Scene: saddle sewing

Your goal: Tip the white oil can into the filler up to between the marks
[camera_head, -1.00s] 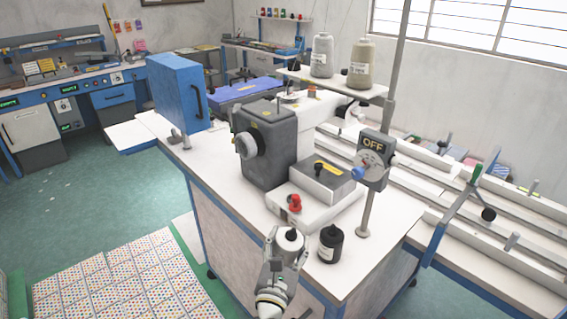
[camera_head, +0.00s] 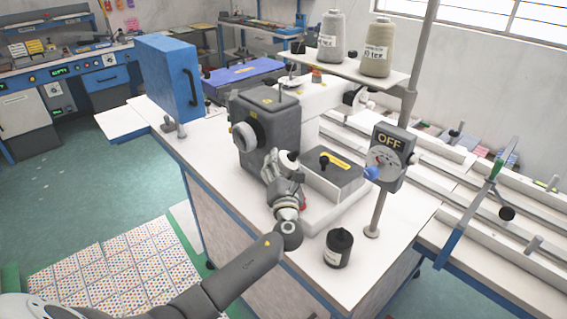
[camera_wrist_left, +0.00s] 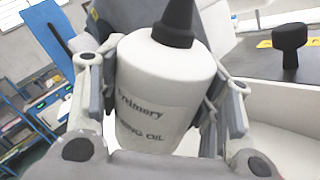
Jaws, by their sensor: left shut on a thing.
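My left gripper (camera_head: 279,170) is shut on the white oil can (camera_wrist_left: 158,85), with a finger on either side in the left wrist view. The can has a black pointed nozzle and a label reading "OIL"; it looks about upright there. In the head view only a little of the can (camera_head: 289,157) shows, in front of the grey sewing machine head (camera_head: 268,112). A black knob (camera_head: 324,160) stands on the machine's grey cover beside the can; it also shows in the left wrist view (camera_wrist_left: 290,45). I cannot make out the filler opening or its marks. My right gripper is not in view.
A post carries a box marked OFF (camera_head: 389,157) right of the machine. Thread cones (camera_head: 331,37) stand on a shelf above. A blue box (camera_head: 168,80) stands at left.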

